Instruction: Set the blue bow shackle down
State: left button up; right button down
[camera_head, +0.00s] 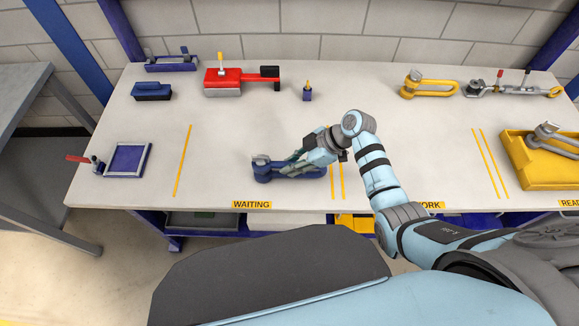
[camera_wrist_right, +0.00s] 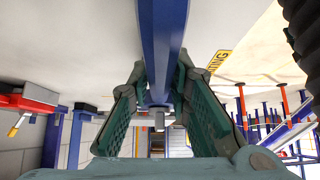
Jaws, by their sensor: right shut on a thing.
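The blue bow shackle (camera_head: 265,172) is in the WAITING area of the white table (camera_head: 225,135), near the front edge, just behind the WAITING label (camera_head: 251,205). It lies roughly level, with its grey-topped end to the left. I cannot tell whether it touches the table. My right gripper (camera_head: 300,160) reaches in from the right and is shut on it. In the right wrist view a blue bar of the shackle (camera_wrist_right: 163,45) runs between the green finger pads (camera_wrist_right: 158,95). My left gripper is not in view.
A red-handled blue frame (camera_head: 127,160) is at the left. A blue block (camera_head: 152,92), a red tool (camera_head: 225,79) and a small blue piece (camera_head: 307,93) stand behind. Table behind the blue shackle is clear.

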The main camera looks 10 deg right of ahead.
jog(key=shift+d, duration=0.1)
notch_tip(320, 180, up, 2)
jog(key=shift+r+p, duration=0.1)
jog(key=shift+p, duration=1)
notch_tip(320, 180, up, 6)
jog(key=p, duration=0.5)
jog(key=shift+p, duration=0.35)
